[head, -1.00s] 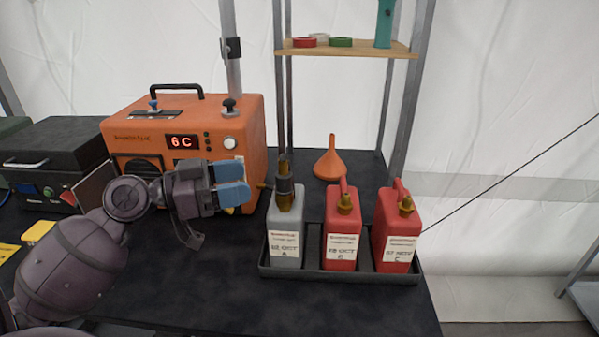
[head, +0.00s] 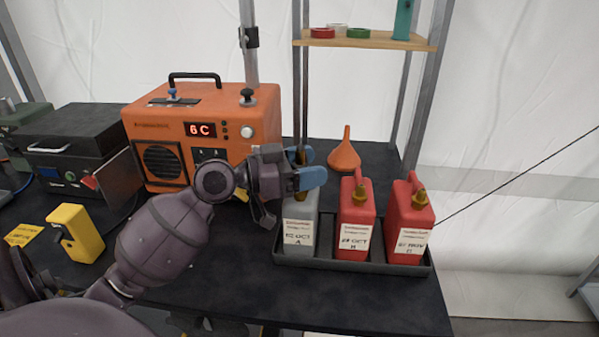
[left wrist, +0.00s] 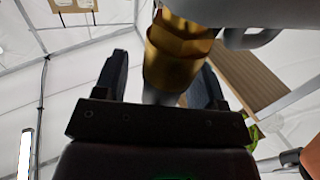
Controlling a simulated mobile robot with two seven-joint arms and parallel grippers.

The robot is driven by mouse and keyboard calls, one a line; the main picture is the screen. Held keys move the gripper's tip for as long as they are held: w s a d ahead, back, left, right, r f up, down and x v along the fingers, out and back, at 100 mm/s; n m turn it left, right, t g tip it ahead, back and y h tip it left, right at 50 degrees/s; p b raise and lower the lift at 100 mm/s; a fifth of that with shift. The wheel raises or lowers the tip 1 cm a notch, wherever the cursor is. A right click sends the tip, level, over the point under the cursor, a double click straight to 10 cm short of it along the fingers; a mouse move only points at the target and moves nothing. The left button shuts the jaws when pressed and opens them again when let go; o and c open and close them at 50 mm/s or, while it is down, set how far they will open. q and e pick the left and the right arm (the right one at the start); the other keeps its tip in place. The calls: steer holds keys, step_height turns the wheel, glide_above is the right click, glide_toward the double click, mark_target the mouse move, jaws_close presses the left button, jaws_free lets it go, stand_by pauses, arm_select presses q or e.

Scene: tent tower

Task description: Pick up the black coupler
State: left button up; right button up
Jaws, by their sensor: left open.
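The grey jug (head: 299,225) stands in the left slot of the black tray (head: 350,262). A brass fitting (head: 301,192) sits on its neck. In the head view my left gripper (head: 312,167) is at the top of this jug, its blue fingers covering most of the fitting; I cannot make out the black coupler clearly there. In the left wrist view a brass hex fitting (left wrist: 172,58) stands between the two spread dark fingers, with the left gripper (left wrist: 160,78) open around it. No firm grip shows. My right gripper is not in view.
Two red jugs (head: 356,220) (head: 408,222) share the tray to the right. An orange funnel (head: 344,155) stands behind them. An orange machine (head: 205,125) and a black case (head: 72,145) stand at left. A yellow object (head: 78,232) is at the front left.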

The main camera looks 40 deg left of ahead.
arm_select(q)
steer(key=shift+w+d, duration=0.1)
steer(key=shift+w, duration=0.05)
steer(key=c, duration=1)
